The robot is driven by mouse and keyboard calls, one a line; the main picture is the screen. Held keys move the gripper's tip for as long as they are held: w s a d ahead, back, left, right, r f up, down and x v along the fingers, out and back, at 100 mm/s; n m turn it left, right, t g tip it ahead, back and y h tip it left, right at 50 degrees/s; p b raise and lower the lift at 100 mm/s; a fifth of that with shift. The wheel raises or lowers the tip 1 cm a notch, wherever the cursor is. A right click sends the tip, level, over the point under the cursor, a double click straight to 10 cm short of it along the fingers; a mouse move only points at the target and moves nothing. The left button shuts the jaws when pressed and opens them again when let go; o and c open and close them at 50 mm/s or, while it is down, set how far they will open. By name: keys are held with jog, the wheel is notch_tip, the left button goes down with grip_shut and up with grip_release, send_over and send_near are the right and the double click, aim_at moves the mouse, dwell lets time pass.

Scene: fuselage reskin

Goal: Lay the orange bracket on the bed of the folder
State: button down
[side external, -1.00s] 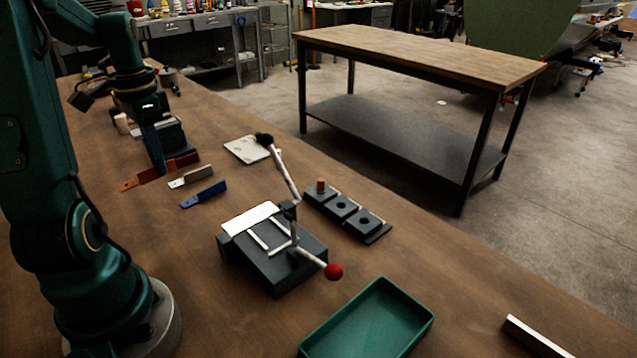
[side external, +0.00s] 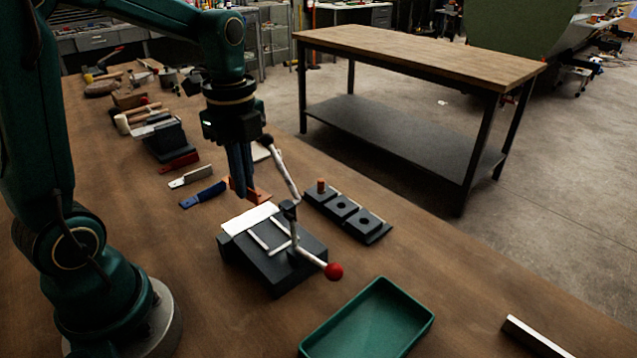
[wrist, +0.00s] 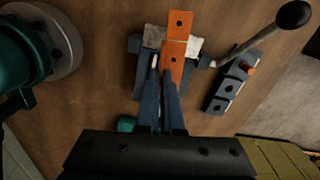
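The orange bracket (wrist: 179,25) is a bent strip with holes, held at the tips of my gripper (wrist: 163,66). In the side view the bracket (side external: 258,196) shows low at the fingers of my gripper (side external: 241,192), partly hidden behind them. The folder (side external: 284,272) is a dark block with a pale plate and light rails on top, and a lever with a red ball. My gripper is just behind and left of the folder, with the bracket apparently above its level. In the wrist view the bracket overlaps the pale plate of the folder (wrist: 197,46).
A red bracket (side external: 180,162), a grey bracket (side external: 190,177) and a blue bracket (side external: 203,195) lie left of my gripper. The folder's raised lever (side external: 285,172) stands close on the right.

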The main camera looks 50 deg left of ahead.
jog(key=shift+w+d+m, duration=0.1)
jog(key=shift+d+m, duration=0.7)
jog(key=shift+d, duration=0.95)
send_over(264, 240)
jog(key=shift+d+f, duration=0.1)
jog(key=shift+f, duration=2.65)
jog(key=shift+f, duration=0.7)
jog(key=c, duration=1)
grip_release()
